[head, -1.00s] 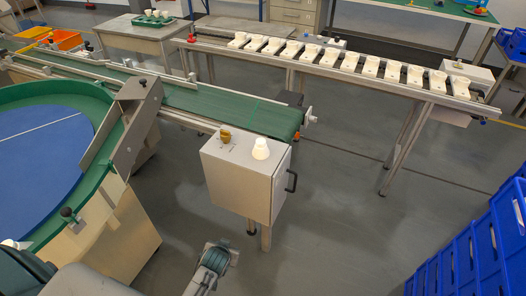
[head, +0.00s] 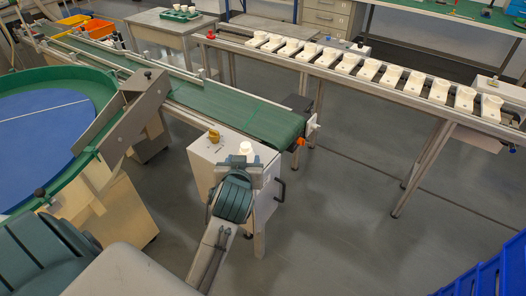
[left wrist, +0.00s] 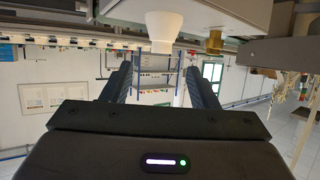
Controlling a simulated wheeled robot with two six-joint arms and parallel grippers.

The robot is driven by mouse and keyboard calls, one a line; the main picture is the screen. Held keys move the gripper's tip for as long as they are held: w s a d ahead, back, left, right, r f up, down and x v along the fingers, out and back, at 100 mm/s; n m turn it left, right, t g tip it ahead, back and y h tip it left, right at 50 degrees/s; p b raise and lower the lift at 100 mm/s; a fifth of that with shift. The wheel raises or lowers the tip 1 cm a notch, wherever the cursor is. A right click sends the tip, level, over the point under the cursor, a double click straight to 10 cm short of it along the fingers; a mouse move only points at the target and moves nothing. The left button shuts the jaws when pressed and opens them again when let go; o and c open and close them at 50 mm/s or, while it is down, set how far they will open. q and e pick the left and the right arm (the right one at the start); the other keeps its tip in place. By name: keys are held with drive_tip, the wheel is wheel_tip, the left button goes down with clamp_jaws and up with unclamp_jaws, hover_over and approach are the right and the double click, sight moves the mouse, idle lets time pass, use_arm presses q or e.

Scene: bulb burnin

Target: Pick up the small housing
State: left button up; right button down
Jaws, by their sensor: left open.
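The small housing is a white, stepped, round piece (head: 246,148) standing upright on top of the grey control cabinet (head: 205,165). My left arm reaches in front of the cabinet, and its wrist hides much of the cabinet's front. In the left wrist view, which appears upside down, the housing (left wrist: 163,28) shows beyond my left gripper (left wrist: 158,75), roughly centred between the two finger lines. The fingers are apart with nothing between them, and they do not appear to touch the housing. My right gripper is not in view.
A yellow-brown knob (head: 213,136) sits on the cabinet top, left of the housing. The green conveyor (head: 235,110) runs behind the cabinet. A rail with several white pieces in holders (head: 345,70) stands at the back right. Blue crates (head: 490,275) are at lower right; floor between is clear.

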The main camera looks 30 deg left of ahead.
sight(245, 148)
use_arm(q)
drive_tip(key=x, duration=0.4)
drive_tip(key=shift+s+a, duration=0.1)
drive_tip(key=shift+a, duration=0.3)
drive_tip(key=shift+w+a+f, duration=0.1)
drive_tip(key=shift+w+f, duration=0.15)
drive_tip(key=shift+w, duration=0.3)
drive_tip(key=p+x, duration=0.1)
drive_tip(key=x, duration=0.4)
drive_tip(key=shift+w+r, duration=0.1)
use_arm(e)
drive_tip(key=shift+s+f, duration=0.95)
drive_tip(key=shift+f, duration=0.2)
use_arm(q)
drive_tip(key=shift+c, duration=0.4)
drive_tip(key=c, duration=0.9)
